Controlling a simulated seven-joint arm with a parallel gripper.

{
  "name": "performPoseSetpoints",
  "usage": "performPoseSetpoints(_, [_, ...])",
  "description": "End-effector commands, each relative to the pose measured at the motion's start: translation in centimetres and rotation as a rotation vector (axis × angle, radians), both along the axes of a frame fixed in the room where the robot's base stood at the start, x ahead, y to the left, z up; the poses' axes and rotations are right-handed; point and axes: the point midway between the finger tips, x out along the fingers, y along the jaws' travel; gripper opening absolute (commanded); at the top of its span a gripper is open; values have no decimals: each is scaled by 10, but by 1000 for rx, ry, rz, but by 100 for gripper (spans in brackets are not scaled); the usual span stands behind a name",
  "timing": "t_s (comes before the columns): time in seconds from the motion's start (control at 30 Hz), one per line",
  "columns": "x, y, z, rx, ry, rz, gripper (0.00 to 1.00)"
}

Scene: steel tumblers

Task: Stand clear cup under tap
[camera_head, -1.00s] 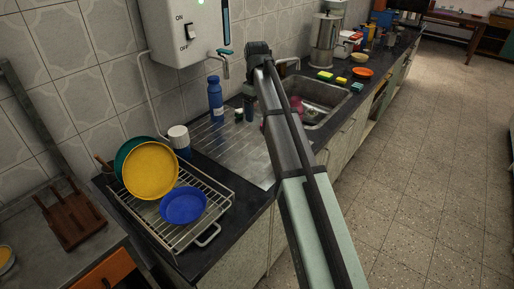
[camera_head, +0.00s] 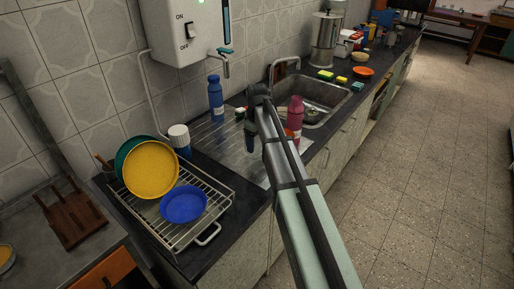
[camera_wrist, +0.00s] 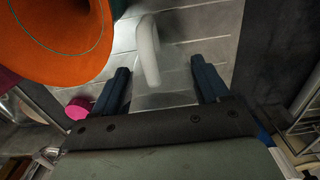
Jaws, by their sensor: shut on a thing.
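The clear cup (camera_wrist: 172,80) shows in the wrist view as a see-through body with a pale handle-like part (camera_wrist: 148,42). It sits between the two dark blue fingers of my gripper (camera_wrist: 163,84), which is shut on it. In the head view my gripper (camera_head: 250,135) hangs over the steel drainboard beside the sink; the cup cannot be made out there. The small tap (camera_head: 226,66) under the white wall heater (camera_head: 187,30) is up and left of my gripper. A second, curved tap (camera_head: 282,63) stands behind the sink.
The sink (camera_head: 325,92) is right of my arm. A pink bottle (camera_head: 295,112) stands beside it, and an orange thing (camera_wrist: 60,35) is close to my left finger. A blue bottle (camera_head: 215,98) stands by the wall. A dish rack (camera_head: 215,190) holds plates at front left.

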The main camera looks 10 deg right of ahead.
Motion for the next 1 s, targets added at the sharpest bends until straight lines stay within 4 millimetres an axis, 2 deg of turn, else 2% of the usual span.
performPoseSetpoints(0.23, [-1,0,-29,0,1,0,44])
performPoseSetpoints(0.63, [0,0,-33,0,1,0,44])
performPoseSetpoints(0.67, [0,0,-33,0,1,0,76])
performPoseSetpoints(0.9, [0,0,-33,0,1,0,99])
performPoseSetpoints(1.0, [0,0,-33,0,1,0,100])
